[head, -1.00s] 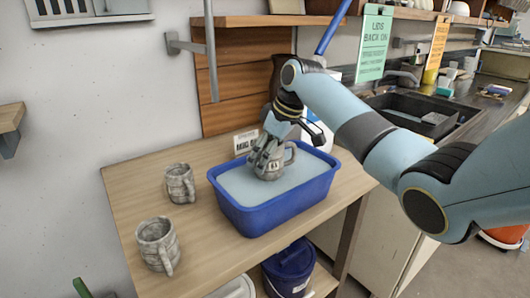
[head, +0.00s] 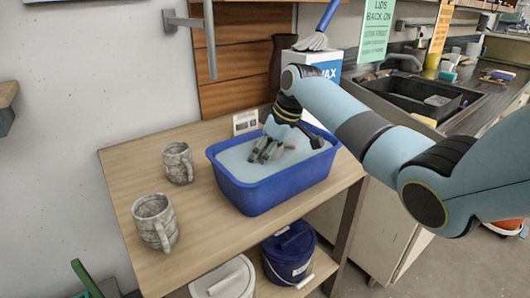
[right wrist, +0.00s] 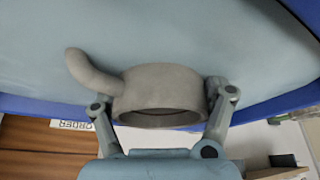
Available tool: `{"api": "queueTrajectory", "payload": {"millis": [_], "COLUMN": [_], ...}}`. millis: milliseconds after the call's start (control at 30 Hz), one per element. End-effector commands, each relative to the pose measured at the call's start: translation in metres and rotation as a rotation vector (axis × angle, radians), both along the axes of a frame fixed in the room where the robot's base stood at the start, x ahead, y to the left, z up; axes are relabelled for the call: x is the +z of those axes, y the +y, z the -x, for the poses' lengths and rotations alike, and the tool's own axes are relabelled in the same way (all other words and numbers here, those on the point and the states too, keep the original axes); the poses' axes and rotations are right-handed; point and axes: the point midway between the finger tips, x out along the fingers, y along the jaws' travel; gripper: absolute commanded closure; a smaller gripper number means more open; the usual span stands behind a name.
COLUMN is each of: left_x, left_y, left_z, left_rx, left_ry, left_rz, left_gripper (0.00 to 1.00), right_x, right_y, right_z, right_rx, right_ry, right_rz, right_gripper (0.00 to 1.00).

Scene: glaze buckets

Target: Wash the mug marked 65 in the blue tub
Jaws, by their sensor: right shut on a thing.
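The blue tub (head: 262,197) stands on the wooden table, filled with pale, cloudy liquid (head: 235,160). My right gripper (head: 265,154) reaches down into the tub from above, its fingers at the liquid. It is shut on a grey mug (right wrist: 162,88), with one finger on each side near the rim in the right wrist view. The mug's handle points to the upper left there. In the head view the mug is mostly hidden by liquid and fingers; its mark cannot be read. My left gripper is out of view.
Two grey mugs, one farther back (head: 178,163) and one nearer (head: 155,222), stand on the table (head: 125,165) left of the tub. A small sign (head: 245,122) stands behind the tub. A lidded blue bucket (head: 288,255) and a white lid (head: 225,280) are below.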

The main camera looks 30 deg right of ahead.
Motion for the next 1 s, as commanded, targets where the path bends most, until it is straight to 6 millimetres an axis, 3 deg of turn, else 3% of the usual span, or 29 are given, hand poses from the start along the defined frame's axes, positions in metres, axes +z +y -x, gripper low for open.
{"api": "queueTrajectory", "payload": {"millis": [400,733,1000], "left_x": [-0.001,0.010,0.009], "left_y": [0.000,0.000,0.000], "left_z": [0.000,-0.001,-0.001], "left_rx": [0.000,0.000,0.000], "left_ry": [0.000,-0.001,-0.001], "left_rz": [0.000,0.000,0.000], "left_gripper": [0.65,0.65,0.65], "right_x": [-0.003,-0.002,-0.003], "right_y": [0.000,0.012,0.008], "right_z": [0.000,0.000,0.000], "right_rx": [0.001,0.000,0.000], "right_ry": [-0.002,0.000,-0.001], "right_rz": [0.000,-0.001,0.000], "right_gripper": [0.74,0.74,0.74]}}
